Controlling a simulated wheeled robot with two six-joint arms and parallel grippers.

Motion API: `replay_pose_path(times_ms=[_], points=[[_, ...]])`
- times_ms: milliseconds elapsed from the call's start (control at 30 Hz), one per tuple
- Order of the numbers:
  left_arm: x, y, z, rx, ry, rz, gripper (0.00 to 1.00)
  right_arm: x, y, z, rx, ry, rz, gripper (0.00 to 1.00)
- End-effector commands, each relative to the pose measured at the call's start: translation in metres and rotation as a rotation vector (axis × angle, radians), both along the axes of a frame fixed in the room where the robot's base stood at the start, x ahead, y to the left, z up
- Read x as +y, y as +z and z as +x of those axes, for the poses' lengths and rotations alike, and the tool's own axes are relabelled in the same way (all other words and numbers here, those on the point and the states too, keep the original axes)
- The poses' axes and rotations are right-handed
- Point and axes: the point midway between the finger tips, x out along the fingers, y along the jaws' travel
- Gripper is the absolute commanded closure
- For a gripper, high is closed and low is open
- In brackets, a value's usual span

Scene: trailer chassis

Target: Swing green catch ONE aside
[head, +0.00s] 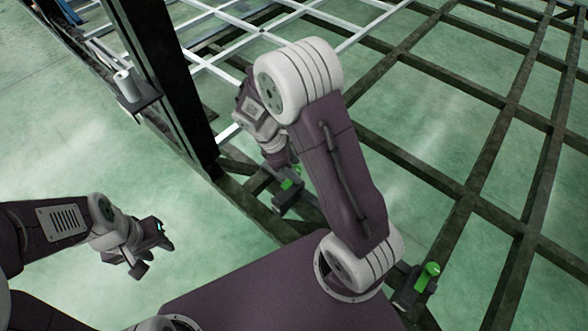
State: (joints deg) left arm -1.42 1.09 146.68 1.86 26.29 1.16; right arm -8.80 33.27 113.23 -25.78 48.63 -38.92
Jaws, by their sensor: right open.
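A green catch (287,185) sits on a dark bracket at the frame beam, near the foot of the dark post. My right gripper (280,165) is at this catch, reaching down from above. It is open, and its fingertips are partly hidden, so I cannot tell whether they touch the catch. A second green catch (428,276) stands on a dark bracket at the lower right, beside my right arm's base. No label shows which catch is ONE. My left gripper (156,259) is open and empty over the floor at the left, away from both catches.
A thick dark post (165,75) rises just left of my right gripper. A small bracket with a white cylinder (126,84) juts from its left side. Dark chassis beams (440,185) cross the right, and pale bars (225,45) lie behind. The green floor at left is clear.

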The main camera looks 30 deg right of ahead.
Motion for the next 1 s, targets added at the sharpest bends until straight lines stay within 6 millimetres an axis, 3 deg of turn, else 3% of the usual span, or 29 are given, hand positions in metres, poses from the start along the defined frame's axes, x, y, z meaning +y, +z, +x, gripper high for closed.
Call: replay_pose_path(times_ms=[167, 300, 367, 667, 1000], points=[[0.000, 0.001, 0.000, 0.000, 0.000, 0.000, 0.64, 0.000, 0.001, 0.000, 0.000, 0.000, 0.000, 0.49], [0.000, 0.001, 0.000, 0.000, 0.000, 0.000, 0.64, 0.000, 0.001, 0.000, 0.000, 0.000, 0.000, 0.88], [0.000, 0.001, 0.000, 0.000, 0.000, 0.000, 0.64, 0.000, 0.001, 0.000, 0.000, 0.000, 0.000, 1.00], [0.000, 0.010, 0.000, 0.000, 0.000, 0.000, 0.64, 0.000, 0.003, 0.000, 0.003, -0.034, -0.001, 1.00], [0.000, 0.053, 0.000, 0.000, 0.000, 0.000, 0.64, -0.001, 0.008, 0.001, 0.004, -0.267, -0.001, 1.00]])
